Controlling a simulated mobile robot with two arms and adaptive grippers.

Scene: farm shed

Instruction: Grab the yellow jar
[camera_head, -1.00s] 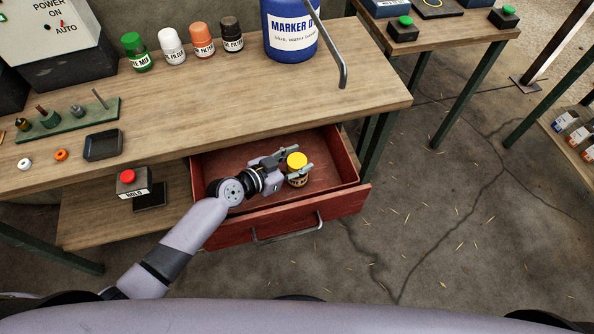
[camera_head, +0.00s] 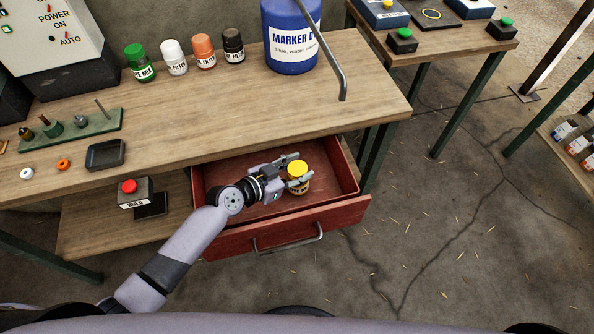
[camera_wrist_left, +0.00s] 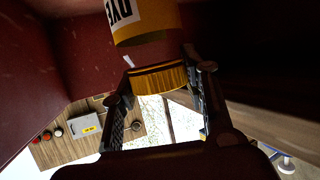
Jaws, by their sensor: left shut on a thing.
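I cannot tell whether the jar touches the drawer floor. My right gripper is not in view.
The wooden bench top (camera_head: 230,100) overhangs the back of the drawer. Several small jars and a blue marker dye container (camera_head: 290,40) stand on it. A HOLD button box (camera_head: 134,193) is on the lower shelf at the left.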

